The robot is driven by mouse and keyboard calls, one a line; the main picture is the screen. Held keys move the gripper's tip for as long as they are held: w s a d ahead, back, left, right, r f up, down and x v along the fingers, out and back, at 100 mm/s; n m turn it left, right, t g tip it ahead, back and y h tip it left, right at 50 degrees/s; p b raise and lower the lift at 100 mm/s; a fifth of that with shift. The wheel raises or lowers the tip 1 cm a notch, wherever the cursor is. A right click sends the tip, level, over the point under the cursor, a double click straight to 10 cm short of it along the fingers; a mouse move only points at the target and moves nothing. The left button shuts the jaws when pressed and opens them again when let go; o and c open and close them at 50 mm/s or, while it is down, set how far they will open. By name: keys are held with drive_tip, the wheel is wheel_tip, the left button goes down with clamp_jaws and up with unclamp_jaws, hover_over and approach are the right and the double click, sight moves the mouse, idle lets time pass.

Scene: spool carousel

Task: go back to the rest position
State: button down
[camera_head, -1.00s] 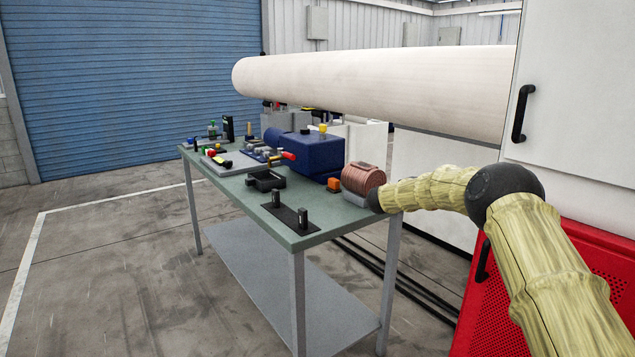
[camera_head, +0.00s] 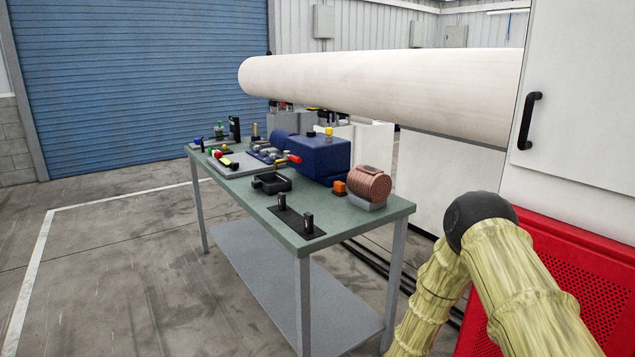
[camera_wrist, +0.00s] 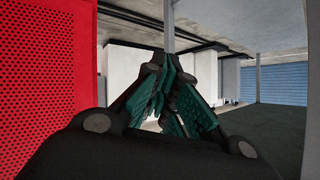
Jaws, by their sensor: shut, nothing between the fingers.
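My arm, in a yellow-green ribbed cover with a dark elbow joint, is at the lower right of the head view. It folds down and its end leaves the bottom edge, so my gripper is out of that view. In the wrist view my gripper (camera_wrist: 162,72) has its dark fingers with green pads drawn together, with nothing visible held. It hangs clear of the bench (camera_head: 235,213), close to a red perforated panel (camera_wrist: 50,80). The copper spool (camera_head: 368,184) rests in its cradle at the bench's near right corner.
The bench holds a blue block (camera_head: 320,157), an orange cube (camera_head: 339,187), a black plate with pegs (camera_head: 297,220) and small tools. A large pale roll (camera_head: 390,90) stretches behind it. A white cabinet (camera_head: 580,100) stands at right. The floor at left is clear.

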drive_tip(key=s+a+f+n+g+y, duration=0.1)
drive_tip(key=s+f+g, duration=0.15)
drive_tip(key=s, duration=0.45)
drive_tip(key=s+f+n+g+y, duration=0.1)
drive_tip(key=s+f+n, duration=0.1)
drive_tip(key=s+f, duration=0.35)
drive_tip(key=s+r+n+g+y+p, duration=0.1)
drive_tip(key=s+r+n+g, duration=0.2)
drive_tip(key=s, duration=3.5)
drive_tip(key=g, duration=0.4)
drive_tip(key=shift+s+n+g+y+p, duration=0.2)
drive_tip(key=shift+n+g+y+p, duration=0.15)
drive_tip(key=shift+n+y, duration=0.05)
